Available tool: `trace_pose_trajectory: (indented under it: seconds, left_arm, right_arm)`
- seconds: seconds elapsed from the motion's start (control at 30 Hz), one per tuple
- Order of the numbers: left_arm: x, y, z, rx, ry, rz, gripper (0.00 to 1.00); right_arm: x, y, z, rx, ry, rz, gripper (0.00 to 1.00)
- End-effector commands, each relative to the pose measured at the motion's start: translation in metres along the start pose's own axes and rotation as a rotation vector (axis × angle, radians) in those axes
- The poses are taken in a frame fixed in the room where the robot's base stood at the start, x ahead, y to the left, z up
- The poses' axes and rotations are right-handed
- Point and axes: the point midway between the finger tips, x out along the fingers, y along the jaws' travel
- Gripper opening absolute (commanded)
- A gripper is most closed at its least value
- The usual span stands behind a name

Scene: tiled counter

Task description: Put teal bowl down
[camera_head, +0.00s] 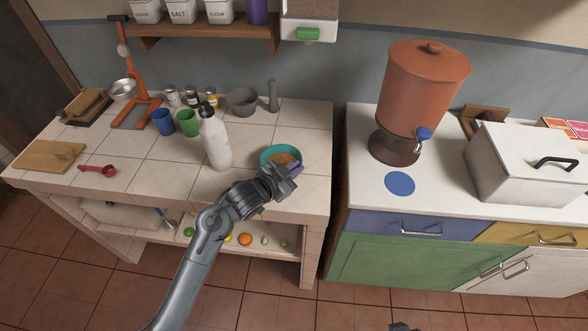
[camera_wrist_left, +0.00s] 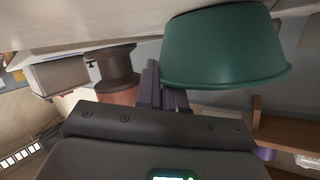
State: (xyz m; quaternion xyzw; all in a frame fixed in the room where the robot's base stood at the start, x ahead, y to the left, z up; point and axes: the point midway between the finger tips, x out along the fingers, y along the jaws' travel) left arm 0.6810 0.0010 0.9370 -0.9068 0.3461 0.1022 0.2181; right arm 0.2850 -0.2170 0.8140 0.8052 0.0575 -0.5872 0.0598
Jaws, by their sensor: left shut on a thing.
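The teal bowl (camera_head: 266,154) is at the front right of the tiled counter, upright, with something brown inside it. My left gripper (camera_head: 290,176) is at the bowl's near right side, shut on its rim. In the left wrist view, which is upside down, the bowl (camera_wrist_left: 225,50) shows beside the dark fingers (camera_wrist_left: 158,88), with its base close to the counter surface. I cannot tell whether the base touches the tiles. A small dark part at the bottom edge of the head view may be my right gripper (camera_head: 402,327); its fingers are not clear.
A white bottle (camera_head: 215,140) stands left of the bowl. A grey mortar (camera_head: 242,101) and pestle (camera_head: 273,96) are behind it. Green (camera_head: 187,123) and blue (camera_head: 163,122) cups stand further left. Bare tiles lie right of the bowl, before the gap to the cabinet counter.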

Motion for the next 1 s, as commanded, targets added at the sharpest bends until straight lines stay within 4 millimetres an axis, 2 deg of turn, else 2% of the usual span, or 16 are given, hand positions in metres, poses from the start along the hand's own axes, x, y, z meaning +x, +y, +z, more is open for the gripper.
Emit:
trace_pose_trajectory:
  seconds: [0.3,0.33,0.5,0.87,1.0]
  left_arm:
    - [0.001,0.001,0.001,0.001,0.002,0.0,0.0]
    - [0.001,0.001,0.002,0.001,0.001,0.0,0.12]
    - [0.001,0.001,0.002,0.001,0.0,0.0,0.34]
    - [-0.001,-0.001,-0.002,0.0,0.0,0.0,0.34]
    - [-0.014,-0.001,-0.001,0.002,0.0,-0.001,0.34]
  right_arm:
    - [0.0,0.0,-0.001,0.0,0.002,0.0,0.43]
    - [0.0,0.0,-0.001,0.0,0.002,0.001,0.43]
    - [0.0,0.001,-0.001,-0.003,0.002,0.003,0.43]
    - [-0.001,0.003,-0.001,-0.009,0.001,0.008,0.43]
    - [-0.003,0.003,-0.002,-0.009,0.001,0.008,0.43]
